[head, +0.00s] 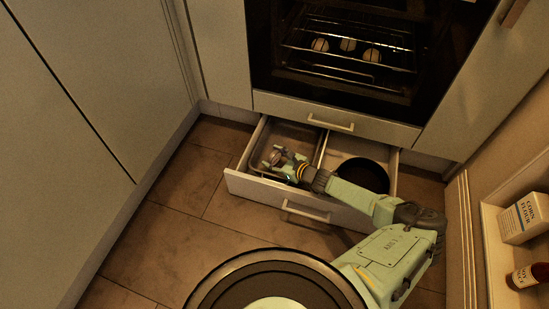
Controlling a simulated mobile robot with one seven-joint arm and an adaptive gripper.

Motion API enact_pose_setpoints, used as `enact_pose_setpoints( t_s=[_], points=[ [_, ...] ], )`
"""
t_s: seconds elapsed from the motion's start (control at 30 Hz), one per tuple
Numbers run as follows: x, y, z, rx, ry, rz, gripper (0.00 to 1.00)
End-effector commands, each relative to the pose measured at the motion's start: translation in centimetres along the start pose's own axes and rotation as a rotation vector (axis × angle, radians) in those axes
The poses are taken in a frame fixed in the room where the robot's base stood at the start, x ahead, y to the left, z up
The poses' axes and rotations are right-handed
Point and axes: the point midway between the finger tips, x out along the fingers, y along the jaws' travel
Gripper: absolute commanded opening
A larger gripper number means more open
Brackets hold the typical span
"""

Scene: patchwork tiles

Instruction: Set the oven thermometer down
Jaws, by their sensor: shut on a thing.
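My gripper (277,164) reaches into the left compartment of the open drawer (262,189) below the oven. It is shut on a small, roundish thing, likely the oven thermometer (276,156), which shows only as a small greyish shape at the fingertips. The fingers partly hide it. I cannot tell whether it touches the drawer's contents or hangs just above. A grey metal tray or pan (297,131) seems to lie in that left compartment, under and behind my gripper.
A dark round pan (362,172) lies in the drawer's right compartment, partly behind my arm. Above is an oven (345,85) with wire racks and several round pale things inside. A shelf at right holds a corn flour box (526,218) and a bottle (528,276). Tiled floor (190,215) is clear at left.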

Motion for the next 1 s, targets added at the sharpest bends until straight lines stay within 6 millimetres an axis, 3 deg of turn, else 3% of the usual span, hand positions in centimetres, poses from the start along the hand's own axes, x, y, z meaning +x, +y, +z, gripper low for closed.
enact_pose_setpoints(
  t_s=[0.37,0.4,0.7,1.0],
  points=[
    [0.36,0.16,-0.90,0.000,0.001,0.000,0.17],
    [0.36,0.19,-0.94,0.000,0.002,0.000,0.50],
    [0.37,0.23,-0.96,0.001,0.002,0.001,0.69],
    [0.24,0.18,-0.65,0.001,0.001,0.001,0.69]
  ],
)
